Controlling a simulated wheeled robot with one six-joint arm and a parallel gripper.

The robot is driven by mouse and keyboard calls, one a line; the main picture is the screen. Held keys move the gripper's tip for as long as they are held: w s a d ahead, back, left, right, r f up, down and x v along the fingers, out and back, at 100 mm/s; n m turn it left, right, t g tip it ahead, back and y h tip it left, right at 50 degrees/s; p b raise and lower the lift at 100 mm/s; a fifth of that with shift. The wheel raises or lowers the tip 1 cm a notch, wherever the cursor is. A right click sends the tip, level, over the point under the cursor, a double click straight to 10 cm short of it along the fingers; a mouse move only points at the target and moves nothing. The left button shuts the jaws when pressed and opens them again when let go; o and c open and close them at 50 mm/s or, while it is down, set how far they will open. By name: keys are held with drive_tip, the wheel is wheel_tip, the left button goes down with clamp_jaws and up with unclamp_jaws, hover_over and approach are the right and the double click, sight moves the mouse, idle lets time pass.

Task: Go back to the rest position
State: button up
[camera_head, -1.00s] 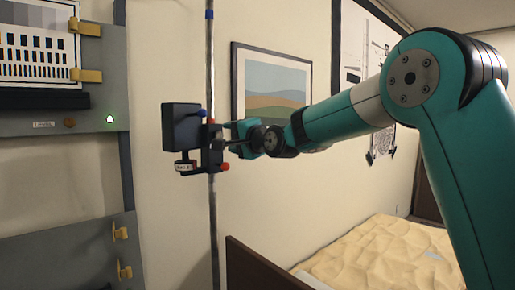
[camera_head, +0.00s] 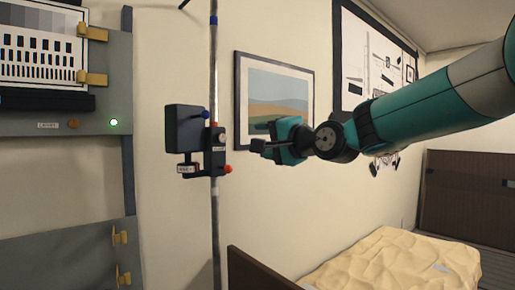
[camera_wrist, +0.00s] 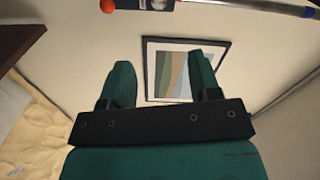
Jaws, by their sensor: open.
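My gripper (camera_head: 262,148) is in the middle of the head view, level with a dark box on a pole and just to its right, with a gap between them. In the wrist view my gripper (camera_wrist: 162,85) shows its two teal fingers spread apart with nothing between them. The dark box (camera_head: 184,132) sits on a clamp (camera_head: 214,150) with a red knob and a blue knob, fixed to the upright metal pole (camera_head: 214,75). In the wrist view the pole (camera_wrist: 260,8) crosses the top edge with an orange-red knob near it.
A grey panel (camera_head: 60,245) with yellow clips and a test chart (camera_head: 40,45) stands at the left. A framed picture (camera_head: 275,95) hangs on the wall behind my gripper. A bed (camera_head: 400,265) with a yellow cover is at the lower right.

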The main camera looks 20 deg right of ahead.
drive_tip(key=s+a+f+n+g+y, duration=0.1)
drive_tip(key=s+a+f+n+g, duration=0.95)
drive_tip(key=s+f, duration=0.5)
drive_tip(key=s+f+n+g+h, duration=0.1)
drive_tip(key=s+f+n+g, duration=0.2)
drive_tip(key=s, duration=0.5)
drive_tip(key=s+f+n+g+h, duration=0.1)
drive_tip(key=s+f+n+g, duration=0.2)
drive_tip(key=s, duration=0.6)
wheel_tip(320, 180, down, 4)
drive_tip(key=shift+a+r+n+g, duration=0.25)
drive_tip(key=shift+a+n+g, duration=0.1)
drive_tip(key=shift+n, duration=0.7)
